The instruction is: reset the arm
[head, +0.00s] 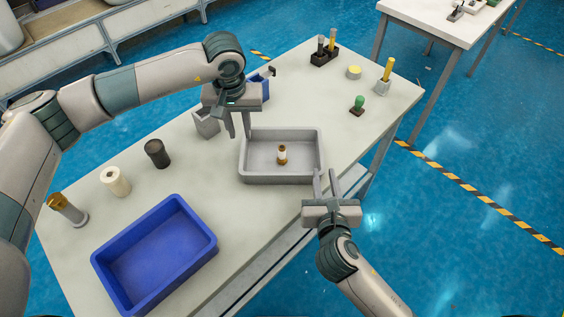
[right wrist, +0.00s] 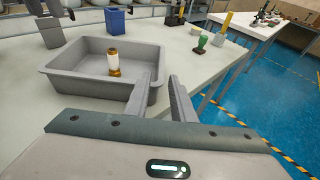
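My left gripper (head: 239,128) points down above the table, over the left rim of the grey tray (head: 246,174). Its two fingers are apart and nothing shows between them. My right gripper (head: 325,180) is at the tray's front right, by the table edge. Its fingers are apart and empty; they also show in the right wrist view (right wrist: 160,90). A small white and brown cylinder (head: 282,154) stands upright inside the grey tray, touched by neither gripper. It also shows in the right wrist view (right wrist: 113,63).
A blue bin (head: 112,277) sits at the front left. A black cup (head: 157,153), a white roll (head: 116,181) and a brown-topped cylinder (head: 68,209) stand behind it. A green-topped stamp (head: 357,104), a yellow-topped item (head: 387,70) and a black holder (head: 323,58) stand far right.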

